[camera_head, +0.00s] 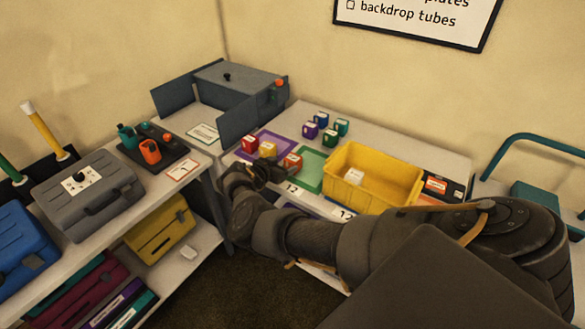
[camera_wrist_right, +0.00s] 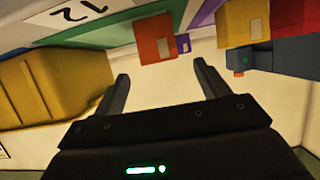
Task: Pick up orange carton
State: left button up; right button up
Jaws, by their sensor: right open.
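The orange carton (camera_head: 291,163) stands on the white table by the purple and green mats, with a pale label on it. In the right wrist view the orange carton (camera_wrist_right: 154,38) is ahead of the jaws, roughly in line with the gap between them. My right gripper (camera_head: 262,173) is beside it, at the table's front edge. The wrist view shows its fingers (camera_wrist_right: 161,72) apart with nothing between them. My left gripper is not in view.
A yellow carton (camera_head: 267,149) and a red carton (camera_head: 249,143) stand close behind on the purple mat (camera_head: 272,138). Several purple and green cartons are farther back. A yellow bin (camera_head: 385,165) stands to the right, beyond the green mat (camera_head: 311,181).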

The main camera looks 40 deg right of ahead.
aim_at(291, 160)
jog(key=shift+w+d+f+b, duration=0.2)
jog(key=shift+d+f+b, duration=0.1)
jog(key=shift+d+f, duration=0.3)
jog(key=shift+w+d+r, duration=0.1)
jog(key=shift+w+d, duration=0.05)
jog(key=shift+d, duration=0.2)
jog(key=b+x, duration=0.3)
jog(key=x, duration=0.1)
jog(key=shift+d, duration=0.35)
jog(key=shift+w+d, duration=0.1)
jog(key=shift+d, duration=0.15)
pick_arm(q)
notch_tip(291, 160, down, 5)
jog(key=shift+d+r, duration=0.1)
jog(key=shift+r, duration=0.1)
pick_arm(e)
jog(key=shift+r, duration=0.15)
jog(key=shift+c, duration=0.7)
jog(key=c, duration=1)
